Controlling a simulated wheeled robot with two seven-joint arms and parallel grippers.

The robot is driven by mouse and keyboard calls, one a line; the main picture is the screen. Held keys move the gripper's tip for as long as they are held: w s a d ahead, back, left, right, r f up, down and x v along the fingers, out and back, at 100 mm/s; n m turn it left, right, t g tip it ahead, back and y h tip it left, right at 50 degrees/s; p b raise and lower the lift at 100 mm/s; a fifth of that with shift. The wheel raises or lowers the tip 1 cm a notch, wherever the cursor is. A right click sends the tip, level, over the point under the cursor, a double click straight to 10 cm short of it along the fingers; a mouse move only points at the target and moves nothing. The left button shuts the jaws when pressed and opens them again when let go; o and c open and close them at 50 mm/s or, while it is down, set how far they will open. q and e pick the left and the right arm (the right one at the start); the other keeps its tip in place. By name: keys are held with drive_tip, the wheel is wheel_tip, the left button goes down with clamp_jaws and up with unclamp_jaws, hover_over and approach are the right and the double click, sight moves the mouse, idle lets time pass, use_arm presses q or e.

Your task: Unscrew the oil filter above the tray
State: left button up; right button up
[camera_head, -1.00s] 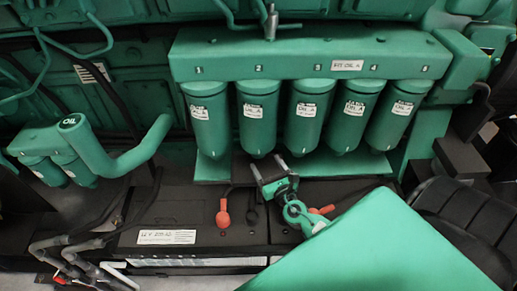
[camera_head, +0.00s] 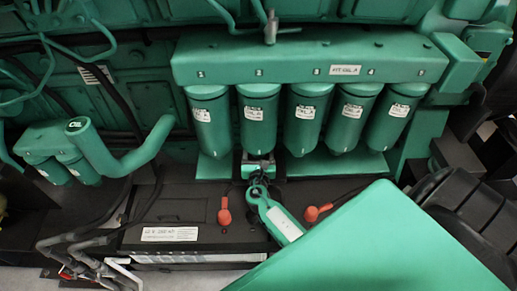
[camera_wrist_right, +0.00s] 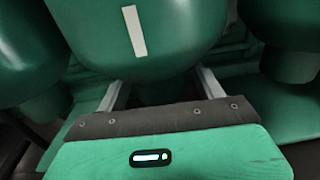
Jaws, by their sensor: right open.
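A row of several green oil filters hangs from a green header (camera_head: 300,62), each with a white label. The second filter from the left (camera_head: 258,110) has my right gripper (camera_head: 258,166) at its lower end. In the right wrist view this filter (camera_wrist_right: 140,30) fills the middle, and the open fingers of my right gripper (camera_wrist_right: 160,92) reach up on either side of its underside. The finger ends are partly hidden by the filter, and I cannot tell whether they touch it. A flat green tray-like ledge (camera_head: 345,166) lies below the filters. My left gripper is not in view.
Neighbouring filters stand close on both sides (camera_wrist_right: 25,50) (camera_wrist_right: 285,30). A black battery (camera_head: 190,210) with red terminal caps (camera_head: 224,212) lies in front, below. A smaller green filter pair (camera_head: 62,170) and a thick green pipe (camera_head: 130,155) stand to the left.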

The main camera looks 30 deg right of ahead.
drive_tip(key=shift+f+m+g+h+b, duration=0.15)
drive_tip(key=shift+m+g+h+b, duration=0.2)
drive_tip(key=shift+m+g+h, duration=0.75)
drive_tip(key=m+g+h+b, duration=0.1)
drive_tip(key=m+g+h, duration=0.1)
drive_tip(key=shift+h, duration=0.3)
drive_tip(key=shift+r+n+t+y+p, duration=0.3)
drive_tip(key=shift+n+t+y+p, duration=0.1)
drive_tip(key=shift+n+p, duration=0.15)
drive_tip(key=shift+s+d+n+t+y+p, duration=0.15)
drive_tip(key=shift+n+t+y+p, duration=0.3)
drive_tip(key=shift+n+t+y, duration=0.4)
drive_tip(key=shift+f+n+t+y, duration=0.1)
drive_tip(key=shift+n+t+y, duration=0.75)
drive_tip(key=shift+y, duration=0.3)
drive_tip(key=n+t+y, duration=0.1)
drive_tip(key=n+t+y+b, duration=0.1)
drive_tip(key=y, duration=0.1)
drive_tip(key=shift+f+y, duration=0.2)
drive_tip(key=shift+y, duration=0.1)
drive_tip(key=shift+r+n+t+y+b, duration=0.15)
drive_tip(key=shift+n+t+y+b, duration=0.15)
drive_tip(key=shift+n+y+b, duration=0.55)
drive_tip(key=shift+r+n+y, duration=0.1)
drive_tip(key=shift+n+y, duration=0.3)
drive_tip(key=shift+y, duration=0.45)
